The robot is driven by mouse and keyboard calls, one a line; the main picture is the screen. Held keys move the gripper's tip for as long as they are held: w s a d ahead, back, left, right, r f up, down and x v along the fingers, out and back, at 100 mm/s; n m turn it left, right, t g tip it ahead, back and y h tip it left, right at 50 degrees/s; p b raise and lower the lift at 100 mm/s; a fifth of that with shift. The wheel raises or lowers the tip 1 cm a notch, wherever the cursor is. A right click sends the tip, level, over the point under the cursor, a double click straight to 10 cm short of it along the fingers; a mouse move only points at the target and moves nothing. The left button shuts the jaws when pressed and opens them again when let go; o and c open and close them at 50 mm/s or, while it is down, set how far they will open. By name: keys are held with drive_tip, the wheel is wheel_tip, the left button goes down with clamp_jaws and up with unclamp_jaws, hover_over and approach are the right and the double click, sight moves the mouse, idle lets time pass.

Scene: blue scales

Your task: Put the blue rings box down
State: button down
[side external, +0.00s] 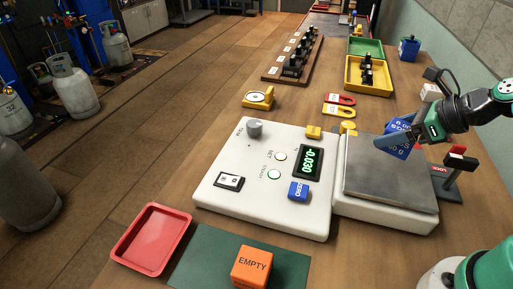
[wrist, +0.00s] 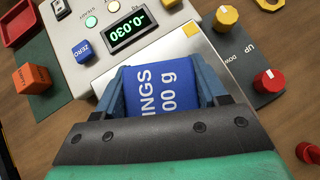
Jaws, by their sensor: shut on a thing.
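The blue rings box (wrist: 160,92), with white lettering reading "INGS" and "00 g", is between the fingers of my gripper (wrist: 168,88) in the wrist view. In the side external view the blue box (side external: 400,145) is held tilted by my gripper (side external: 402,141), above the far right part of the scale's metal plate (side external: 385,185). The box looks raised above the plate, and the exact gap cannot be told. The white scale's display (side external: 307,162) reads -0.030 in green. Part of the box is hidden by my fingers.
Left of the plate is a white console (side external: 225,190) with a blue ZERO button (side external: 299,191). A red tray (side external: 152,240) and an orange EMPTY box (side external: 252,266) are in front. A post with a red-and-black top (side external: 460,163) stands right of the plate. The plate is bare.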

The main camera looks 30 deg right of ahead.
sight(386, 148)
drive_tip(key=shift+f, duration=1.8)
drive_tip(key=shift+f, duration=0.15)
drive_tip(key=shift+c, duration=0.2)
unclamp_jaws()
drive_tip(key=shift+s+d+r, duration=0.15)
drive_tip(key=shift+s+r, duration=0.2)
drive_tip(key=shift+r, duration=0.15)
drive_tip(key=shift+o, duration=0.2)
drive_tip(key=v, duration=1.1)
